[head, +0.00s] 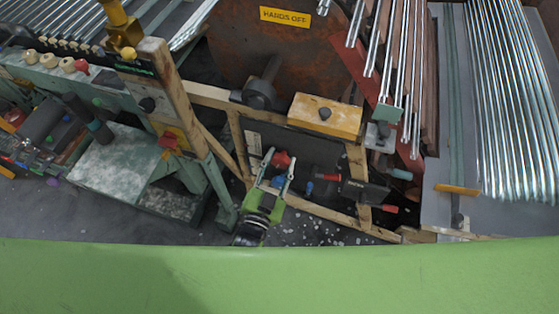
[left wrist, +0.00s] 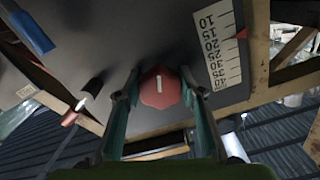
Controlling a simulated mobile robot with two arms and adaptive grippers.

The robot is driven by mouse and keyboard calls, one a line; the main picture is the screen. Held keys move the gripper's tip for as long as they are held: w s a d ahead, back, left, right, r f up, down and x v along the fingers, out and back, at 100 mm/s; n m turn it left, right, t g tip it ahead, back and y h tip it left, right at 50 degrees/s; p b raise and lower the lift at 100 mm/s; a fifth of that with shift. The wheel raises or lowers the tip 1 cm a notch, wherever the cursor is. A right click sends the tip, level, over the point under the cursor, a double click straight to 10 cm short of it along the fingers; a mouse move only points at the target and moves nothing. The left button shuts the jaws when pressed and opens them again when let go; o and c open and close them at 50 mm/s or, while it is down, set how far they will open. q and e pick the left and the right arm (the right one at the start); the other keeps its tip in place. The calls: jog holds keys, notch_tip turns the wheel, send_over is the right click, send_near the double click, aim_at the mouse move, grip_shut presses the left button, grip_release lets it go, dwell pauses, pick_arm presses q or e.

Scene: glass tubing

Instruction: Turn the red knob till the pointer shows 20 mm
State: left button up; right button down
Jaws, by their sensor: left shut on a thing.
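The red knob (head: 281,159) sits on a dark panel in the wooden frame. In the left wrist view the knob (left wrist: 160,88) is red and faceted, with a white mark pointing roughly up. My left gripper (head: 280,164) has its fingers on both sides of the knob and is shut on it. The fingers also show in the left wrist view (left wrist: 159,92). A white scale (left wrist: 222,50) lies right of the knob, numbered 10 to 40. A red pointer (left wrist: 242,34) at its right edge stands between about 15 and 20; I cannot read it exactly. My right gripper is not in view.
A blue handle (left wrist: 32,31) and a red-tipped lever (left wrist: 71,116) stick out left of the knob. A yellow wooden block (head: 325,116) is above the panel.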

pick_arm(q)
jog(key=o, duration=1.1)
jog(key=shift+w+r, duration=0.1)
jog(key=shift+r, duration=0.05)
jog(key=shift+c, duration=0.2)
jog(key=v, duration=1.2)
